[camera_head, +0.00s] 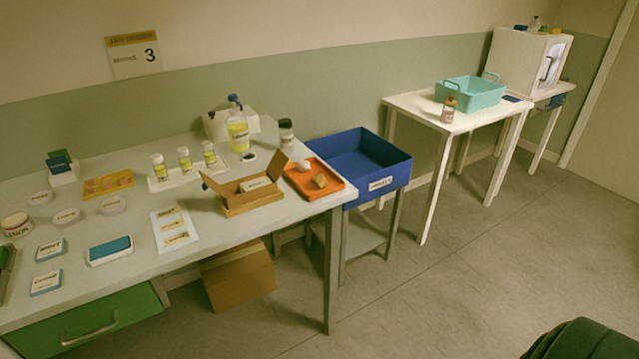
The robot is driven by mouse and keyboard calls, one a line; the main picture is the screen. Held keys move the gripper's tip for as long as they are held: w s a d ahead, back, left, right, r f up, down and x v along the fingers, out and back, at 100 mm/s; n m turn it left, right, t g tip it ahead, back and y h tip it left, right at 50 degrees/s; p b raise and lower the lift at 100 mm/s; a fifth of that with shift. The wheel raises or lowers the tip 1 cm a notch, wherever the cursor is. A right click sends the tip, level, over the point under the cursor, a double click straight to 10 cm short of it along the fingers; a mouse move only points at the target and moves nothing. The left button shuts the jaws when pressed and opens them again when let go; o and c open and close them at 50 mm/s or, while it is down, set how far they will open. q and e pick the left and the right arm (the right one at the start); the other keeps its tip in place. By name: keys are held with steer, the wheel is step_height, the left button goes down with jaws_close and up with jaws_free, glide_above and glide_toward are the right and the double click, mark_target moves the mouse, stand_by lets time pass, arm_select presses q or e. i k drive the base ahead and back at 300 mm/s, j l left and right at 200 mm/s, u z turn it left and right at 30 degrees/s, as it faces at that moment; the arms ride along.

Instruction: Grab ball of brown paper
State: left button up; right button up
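A small crumpled brown ball (320,181), which looks like the ball of brown paper, lies in the orange tray (333,192) at the right end of the long table. A white crumpled ball (304,165) lies behind it in the same tray. Neither of my grippers shows in the head view, so nothing is seen touching the brown ball.
An open cardboard box (250,205) stands left of the tray. A blue bin (390,175) is right of it. Bottles (184,159), dishes and cards cover the long table (215,235). A white table (425,108) holds a teal basket (480,93). The right floor is mostly clear.

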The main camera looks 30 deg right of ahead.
mark_target(320, 180)
steer(key=i+l, duration=0.1)
steer(key=l, duration=0.45)
steer(key=i+l, duration=0.1)
steer(key=l, duration=1)
steer(key=i+l+u, duration=0.1)
steer(key=l, duration=0.45)
steer(key=i, duration=0.05)
